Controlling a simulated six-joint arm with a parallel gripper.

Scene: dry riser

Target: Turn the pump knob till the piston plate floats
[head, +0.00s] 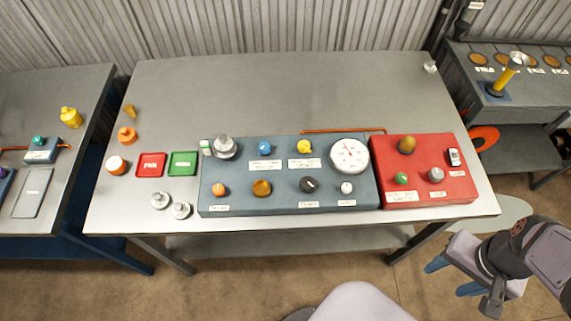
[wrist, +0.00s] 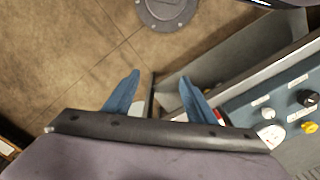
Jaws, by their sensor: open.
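A blue-grey panel (head: 285,203) lies on the workbench. It carries a black knob (head: 309,184), a blue knob (head: 264,148), a yellow knob (head: 304,147), an orange knob (head: 219,189), an amber dome (head: 261,188), a small silver knob (head: 346,188) and a round white gauge (head: 349,155). A silver stepped disc (head: 223,147) sits at its back left. The labels are too small to read, so I cannot tell which are the pump knob and piston plate. My gripper (head: 450,276) is open and empty, off the bench's front right. Its blue fingers also show in the wrist view (wrist: 160,77).
A red box (head: 425,187) with several knobs adjoins the panel's right. Red (head: 151,165) and green (head: 183,164) trays, orange pieces and two silver weights (head: 170,206) lie at left. Other benches stand on both sides.

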